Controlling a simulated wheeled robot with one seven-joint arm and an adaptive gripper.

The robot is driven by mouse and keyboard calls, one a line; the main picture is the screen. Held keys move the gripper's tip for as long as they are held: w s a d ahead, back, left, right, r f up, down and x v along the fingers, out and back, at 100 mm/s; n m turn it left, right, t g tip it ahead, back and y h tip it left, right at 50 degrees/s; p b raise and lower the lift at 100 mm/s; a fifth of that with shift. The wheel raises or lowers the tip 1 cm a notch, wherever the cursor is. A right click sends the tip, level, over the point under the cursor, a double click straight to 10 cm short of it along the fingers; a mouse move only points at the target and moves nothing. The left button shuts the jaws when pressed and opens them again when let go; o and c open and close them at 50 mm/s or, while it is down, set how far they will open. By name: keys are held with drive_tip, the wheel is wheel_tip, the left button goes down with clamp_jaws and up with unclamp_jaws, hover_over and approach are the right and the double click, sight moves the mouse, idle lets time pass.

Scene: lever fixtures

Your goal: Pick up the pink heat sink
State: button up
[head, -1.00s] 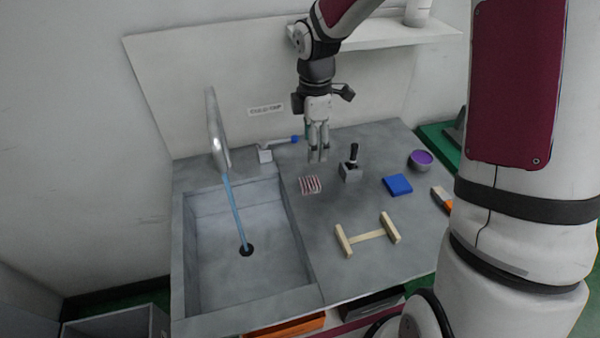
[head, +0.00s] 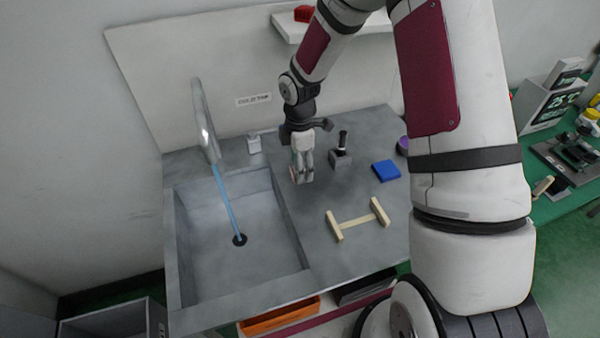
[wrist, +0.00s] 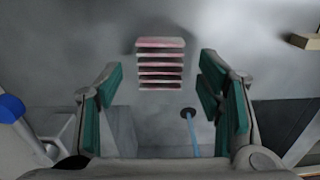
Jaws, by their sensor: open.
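The pink heat sink (wrist: 160,63), a small block with pink and white fins, lies on the grey counter in the wrist view. It appears beyond and between my fingertips, with room on both sides. In the head view my gripper (head: 301,178) points down over the counter just right of the sink and hides nearly all of the heat sink. My gripper is open, its green-padded fingers apart in the wrist view (wrist: 160,72), and holds nothing. I cannot tell the exact height of the fingertips above the heat sink.
A sink basin (head: 240,270) with water running from a faucet (head: 205,125) is at left. A black-handled lever (head: 341,152) stands close right of my gripper. A blue block (head: 386,170) and wooden H-shaped piece (head: 357,220) lie right. A blue-ended lever (wrist: 12,107) shows in the wrist view.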

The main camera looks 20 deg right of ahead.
drive_tip(key=shift+f, duration=0.95)
drive_tip(key=c, duration=1.2)
drive_tip(key=shift+c, duration=0.2)
drive_tip(key=shift+r, duration=0.1)
